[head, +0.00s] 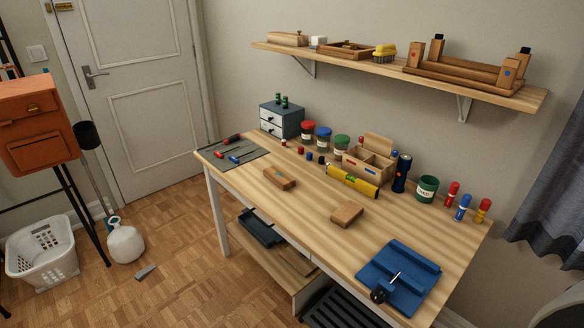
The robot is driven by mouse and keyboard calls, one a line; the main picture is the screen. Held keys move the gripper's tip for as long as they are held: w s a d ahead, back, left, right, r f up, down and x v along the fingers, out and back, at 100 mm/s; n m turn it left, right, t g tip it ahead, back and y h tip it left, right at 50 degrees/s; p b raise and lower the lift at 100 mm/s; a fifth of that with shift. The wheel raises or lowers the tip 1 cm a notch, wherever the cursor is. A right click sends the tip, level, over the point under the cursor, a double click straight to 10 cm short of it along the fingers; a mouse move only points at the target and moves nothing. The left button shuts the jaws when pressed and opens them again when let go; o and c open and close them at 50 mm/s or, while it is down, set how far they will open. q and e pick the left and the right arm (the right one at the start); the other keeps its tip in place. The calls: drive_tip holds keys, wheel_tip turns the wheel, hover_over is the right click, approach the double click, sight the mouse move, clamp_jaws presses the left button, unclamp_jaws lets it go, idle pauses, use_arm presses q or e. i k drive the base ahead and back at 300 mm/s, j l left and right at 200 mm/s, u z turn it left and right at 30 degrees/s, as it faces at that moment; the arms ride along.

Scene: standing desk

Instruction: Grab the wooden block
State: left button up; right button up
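Two small wooden blocks lie on the light striped wooden desk (310,235). One wooden block (347,215) lies flat near the middle of the front edge. The other wooden block (279,178) lies further left and has a small dark mark on its top. I cannot tell which of the two the task means. Both have bare desk around them, and nothing touches them. Neither of my grippers shows in the head view.
A yellow spirit level (353,181) and a blue jig (400,277) are on the desk. A grey mat with tools (234,152) lies at its left end. Jars, a wooden box (369,160) and bottles line the back. A wall shelf (490,88) hangs above.

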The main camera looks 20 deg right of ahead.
sight(283, 181)
drive_tip(key=i+j+z, duration=0.2)
drive_tip(key=z, duration=0.15)
drive_tip(key=i+j+z, duration=0.5)
drive_tip(key=z, duration=0.15)
drive_tip(key=i+j+z, duration=0.15)
drive_tip(key=j+z, duration=0.2)
drive_tip(key=i+j+z, duration=0.1)
drive_tip(key=j+z, duration=0.25)
drive_tip(key=j, duration=0.15)
drive_tip(key=j+z, duration=0.65)
drive_tip(key=j, duration=0.2)
drive_tip(key=i+j, duration=0.05)
